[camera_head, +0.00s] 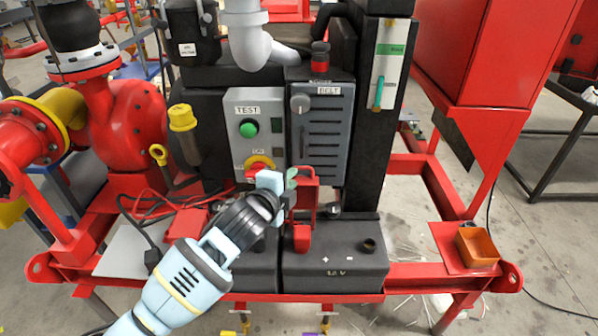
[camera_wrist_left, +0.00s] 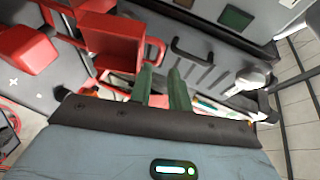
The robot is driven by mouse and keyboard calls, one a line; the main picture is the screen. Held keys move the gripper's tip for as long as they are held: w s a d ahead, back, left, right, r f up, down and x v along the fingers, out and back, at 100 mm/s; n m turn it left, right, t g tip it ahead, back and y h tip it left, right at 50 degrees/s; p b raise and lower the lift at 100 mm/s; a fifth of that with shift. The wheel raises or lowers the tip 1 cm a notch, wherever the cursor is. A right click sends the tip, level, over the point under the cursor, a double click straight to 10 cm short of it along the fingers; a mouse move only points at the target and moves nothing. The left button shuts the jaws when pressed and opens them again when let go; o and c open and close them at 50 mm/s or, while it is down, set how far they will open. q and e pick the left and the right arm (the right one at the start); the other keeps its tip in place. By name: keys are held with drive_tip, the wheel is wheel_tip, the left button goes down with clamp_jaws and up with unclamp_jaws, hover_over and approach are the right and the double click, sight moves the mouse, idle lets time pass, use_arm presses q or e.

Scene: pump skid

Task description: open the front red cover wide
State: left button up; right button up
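A red hollow cover (camera_head: 306,193) stands up at the front of the skid, below the grey control panel and above the black battery box (camera_head: 340,268). In the left wrist view the cover (camera_wrist_left: 108,42) shows its hollow, box-like side, at the upper left of the fingers. A red block (camera_head: 302,238) sits just below it on the battery box. My left gripper (camera_head: 291,187) is just left of the cover's upper part. Its two green fingers (camera_wrist_left: 164,88) are a little apart with nothing visible between them. Contact with the cover cannot be made out. My right gripper is out of view.
Close behind are the grey test panel (camera_head: 248,140) with a green button and the slotted panel (camera_head: 325,135). A yellow-capped pipe (camera_head: 182,118) stands to the left. An orange bin (camera_head: 477,246) sits at the right frame corner. Dark cables lie at the lower left.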

sight(302, 169)
use_arm(q)
drive_tip(key=shift+b+x, duration=0.4)
drive_tip(key=shift+x, duration=2.45)
clamp_jaws()
